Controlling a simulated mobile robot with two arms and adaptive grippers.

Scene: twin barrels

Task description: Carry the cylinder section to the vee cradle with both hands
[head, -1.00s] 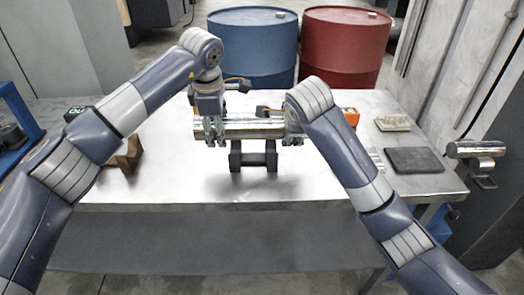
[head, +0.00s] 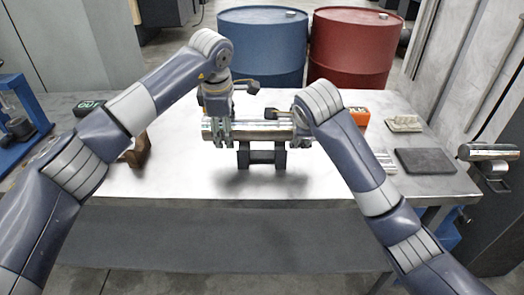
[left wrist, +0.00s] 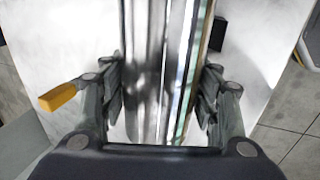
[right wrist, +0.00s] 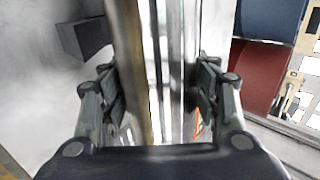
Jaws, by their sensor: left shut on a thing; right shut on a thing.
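The cylinder section (head: 262,131) is a shiny metal tube lying level, left to right, above the bench. My left gripper (head: 218,138) is shut on it near its left end. My right gripper (head: 302,138) is shut on it near its right end, partly hidden by my right arm. The tube also fills the middle of the left wrist view (left wrist: 160,80) and the right wrist view (right wrist: 170,70). The dark vee cradle (head: 262,157) stands on the bench under the tube's middle. Whether the tube touches the cradle cannot be told. The cradle's upper part is hidden.
The pale bench (head: 190,185) has a brown angled block (head: 136,152) at left. An orange box (head: 359,116), a dark pad (head: 425,161) and a light tray (head: 403,123) are at right. A blue barrel (head: 262,45) and a red barrel (head: 352,45) stand behind.

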